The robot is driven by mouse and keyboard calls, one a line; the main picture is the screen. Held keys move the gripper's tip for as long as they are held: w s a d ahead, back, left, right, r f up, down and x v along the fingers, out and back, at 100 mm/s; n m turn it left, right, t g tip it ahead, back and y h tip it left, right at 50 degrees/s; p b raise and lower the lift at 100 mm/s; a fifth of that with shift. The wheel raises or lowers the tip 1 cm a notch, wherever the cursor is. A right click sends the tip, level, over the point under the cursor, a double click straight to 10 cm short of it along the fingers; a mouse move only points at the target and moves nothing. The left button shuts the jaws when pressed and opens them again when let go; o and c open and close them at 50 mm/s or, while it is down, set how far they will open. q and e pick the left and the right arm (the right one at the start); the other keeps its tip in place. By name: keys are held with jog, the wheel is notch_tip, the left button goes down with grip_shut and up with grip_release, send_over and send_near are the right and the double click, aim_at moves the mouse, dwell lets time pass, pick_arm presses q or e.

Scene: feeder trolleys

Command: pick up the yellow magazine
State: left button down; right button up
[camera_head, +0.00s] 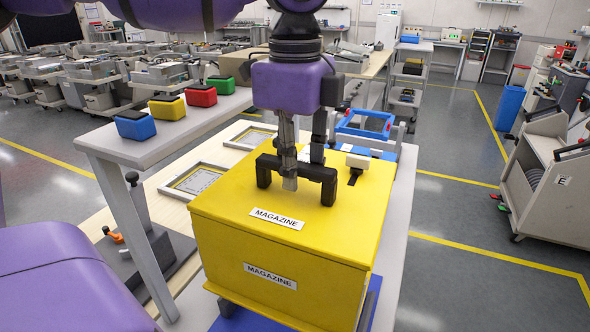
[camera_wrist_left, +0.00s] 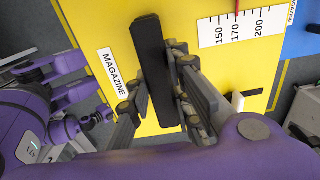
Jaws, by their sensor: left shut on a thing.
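The yellow magazine (camera_head: 290,258) is a large box with "MAGAZINE" labels on its top and front. It stands on a low bench in the middle of the head view, with a black bar handle (camera_head: 318,172) on its top. My left gripper (camera_head: 298,178) comes down from above and is shut on the handle. In the left wrist view the fingers (camera_wrist_left: 160,92) lie on both sides of the black handle (camera_wrist_left: 152,60), over the yellow top (camera_wrist_left: 190,75). My right gripper is not clearly in view.
A light shelf (camera_head: 185,135) at the left carries blue, yellow, red and green bins. A blue frame (camera_head: 364,124) lies behind the magazine. A grey trolley (camera_head: 550,175) stands at the right. The floor between the magazine and the trolley is clear.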

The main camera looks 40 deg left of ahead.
pick_arm(q)
jog(key=shift+r, duration=0.2)
jog(key=shift+r+p, duration=1.25)
jog(key=shift+r, duration=2.2)
pick_arm(e)
jog(key=shift+t, duration=0.4)
jog(key=shift+w+r, duration=0.7)
jog(key=shift+r, duration=0.3)
jog(key=shift+w+r, duration=0.7)
jog(key=shift+r, duration=0.3)
pick_arm(q)
jog(key=shift+d, duration=0.1)
